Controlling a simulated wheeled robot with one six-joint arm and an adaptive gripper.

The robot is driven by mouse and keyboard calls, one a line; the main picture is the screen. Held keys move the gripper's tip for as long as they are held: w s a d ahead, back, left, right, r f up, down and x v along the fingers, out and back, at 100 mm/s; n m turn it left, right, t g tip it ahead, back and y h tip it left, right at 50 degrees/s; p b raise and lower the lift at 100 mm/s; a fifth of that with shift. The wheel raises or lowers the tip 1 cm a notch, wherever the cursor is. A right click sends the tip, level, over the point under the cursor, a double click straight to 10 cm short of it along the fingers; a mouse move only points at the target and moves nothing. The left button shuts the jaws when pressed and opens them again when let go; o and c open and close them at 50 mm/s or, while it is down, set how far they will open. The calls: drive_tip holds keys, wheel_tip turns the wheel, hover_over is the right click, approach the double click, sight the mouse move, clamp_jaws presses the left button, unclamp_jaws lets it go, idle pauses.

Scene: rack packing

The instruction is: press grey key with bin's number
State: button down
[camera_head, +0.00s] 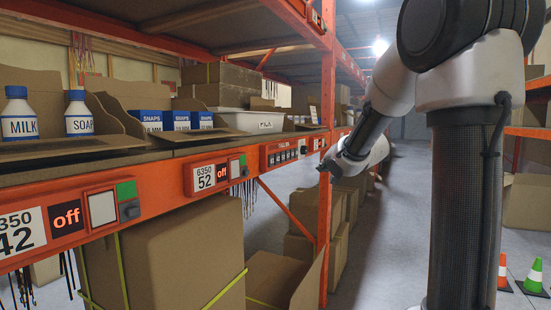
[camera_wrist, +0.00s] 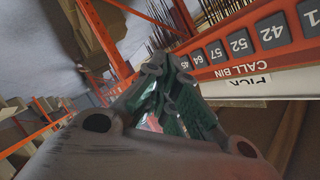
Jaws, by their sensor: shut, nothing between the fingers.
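A row of grey keys with white numbers is set in an orange panel marked CALL BIN in the wrist view. Key 42 (camera_wrist: 271,31) and key 52 (camera_wrist: 239,46) read most clearly; smaller keys run on toward the gripper. In the head view the key panel (camera_head: 286,153) is on the rack's orange beam. My gripper (camera_head: 328,168) is just right of this panel, near the upright. In the wrist view my gripper (camera_wrist: 163,85) is shut and empty, left of the keys; contact with any key cannot be made out.
Bin labels 6350 42 (camera_head: 20,232) and 6350 52 (camera_head: 204,177) sit on the beam beside displays reading "off". Milk and soap bottles, snaps boxes and a white tray (camera_head: 250,121) stand above. An orange upright (camera_head: 327,130) is close to my gripper. The aisle floor is clear; cones stand right.

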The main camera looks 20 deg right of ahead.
sight(283, 157)
drive_tip(key=shift+w+a+r+m+t+y, duration=0.2)
drive_tip(key=shift+a+r+m+t, duration=0.2)
drive_tip(key=shift+r, duration=0.2)
drive_tip(key=shift+w+a+r+m+t+y, duration=0.15)
drive_tip(key=shift+a+r+m+t, duration=0.1)
drive_tip(key=shift+r+m, duration=0.3)
drive_tip(key=w+a, duration=0.6)
drive_tip(key=shift+w, duration=0.15)
drive_tip(key=shift+a, duration=0.1)
idle(1.0)
drive_tip(key=shift+w+a, duration=0.25)
drive_tip(key=shift+w, duration=0.05)
drive_tip(key=shift+w+a, duration=0.3)
idle(0.7)
idle(0.4)
drive_tip(key=shift+s+d, duration=0.55)
drive_tip(key=shift+s, duration=0.1)
